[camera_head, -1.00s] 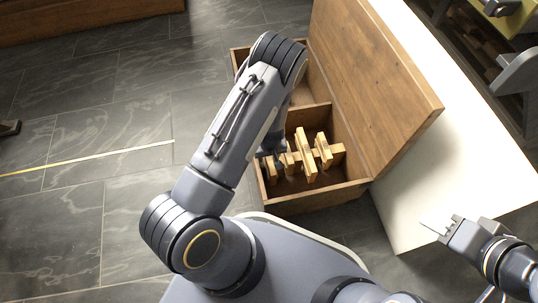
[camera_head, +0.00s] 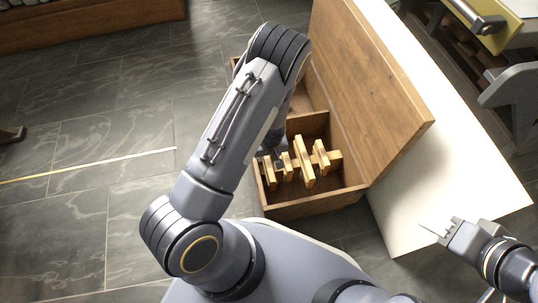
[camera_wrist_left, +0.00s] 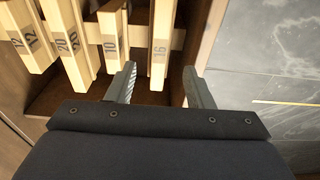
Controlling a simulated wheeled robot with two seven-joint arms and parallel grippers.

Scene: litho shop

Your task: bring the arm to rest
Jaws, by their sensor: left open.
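My left gripper (camera_wrist_left: 160,88) is open in the left wrist view, its two fingers apart. Beyond and between them is the end of a wooden piece marked 16 (camera_wrist_left: 162,50); I cannot tell how far off it is. In the head view my left arm bends down over the wooden chest (camera_head: 315,205), and its own links mostly hide the gripper (camera_head: 272,160). My right gripper (camera_head: 436,231) is over the white surface at the lower right; whether its fingers are apart is unclear.
The chest's lid (camera_head: 370,90) stands open at its right. Several numbered wooden pieces (camera_head: 304,163) sit on a crossbar inside one compartment. A white surface (camera_head: 400,215) lies right of the chest. The tiled floor (camera_head: 80,220) at left is mostly clear.

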